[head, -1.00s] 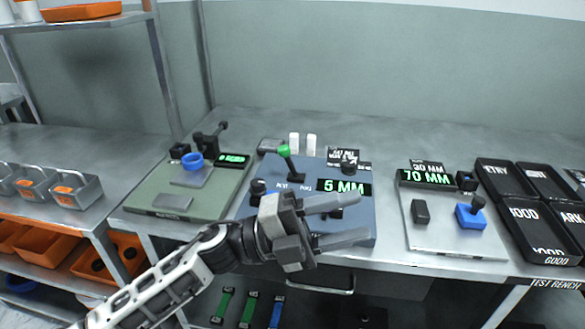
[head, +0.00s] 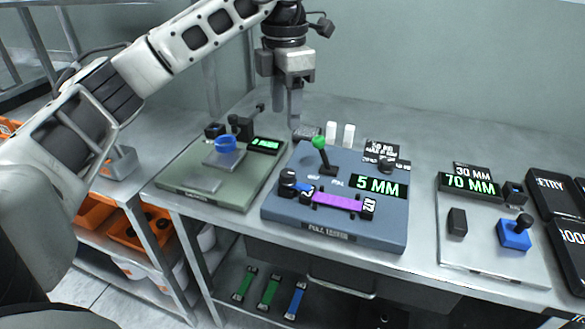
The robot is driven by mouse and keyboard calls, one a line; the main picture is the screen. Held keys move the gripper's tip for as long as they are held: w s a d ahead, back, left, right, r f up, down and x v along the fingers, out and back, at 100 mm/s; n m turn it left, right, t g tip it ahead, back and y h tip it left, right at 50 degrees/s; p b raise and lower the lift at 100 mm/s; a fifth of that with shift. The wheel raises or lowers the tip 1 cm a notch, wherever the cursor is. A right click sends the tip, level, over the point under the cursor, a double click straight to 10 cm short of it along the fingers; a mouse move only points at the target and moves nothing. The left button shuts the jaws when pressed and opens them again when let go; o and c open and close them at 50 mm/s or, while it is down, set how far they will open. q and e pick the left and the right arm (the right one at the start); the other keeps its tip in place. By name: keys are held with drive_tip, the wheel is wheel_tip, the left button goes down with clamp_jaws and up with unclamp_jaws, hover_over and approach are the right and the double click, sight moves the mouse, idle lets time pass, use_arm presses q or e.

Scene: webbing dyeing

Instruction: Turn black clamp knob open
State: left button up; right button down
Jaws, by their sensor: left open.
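The blue-grey pull tester (head: 385,232) sits on the bench with a green "5 MM" display. A purple webbing strip (head: 338,202) lies across it between a dark left holder (head: 305,194) and a black right holder (head: 368,207). A black knob (head: 287,176) stands at the tester's left edge. A second black knob (head: 388,164) stands at its back right; I cannot tell which is the clamp knob. A green-tipped lever (head: 319,143) rises between them. My left gripper (head: 294,122) is open and empty, pointing down near the tester's back-left edge, apart from both knobs.
A green-grey fixture (head: 225,192) with a blue ring (head: 226,143) stands left of the tester. White posts (head: 348,135) stand behind it. A light grey fixture (head: 470,257) with a blue knobbed block (head: 514,232) and black trays (head: 553,190) are at right.

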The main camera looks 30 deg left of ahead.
sight(287, 172)
use_arm(q)
wheel_tip(287, 172, down, 14)
drive_tip(key=shift+d+r, duration=0.1)
idle(0.4)
drive_tip(key=c, duration=1)
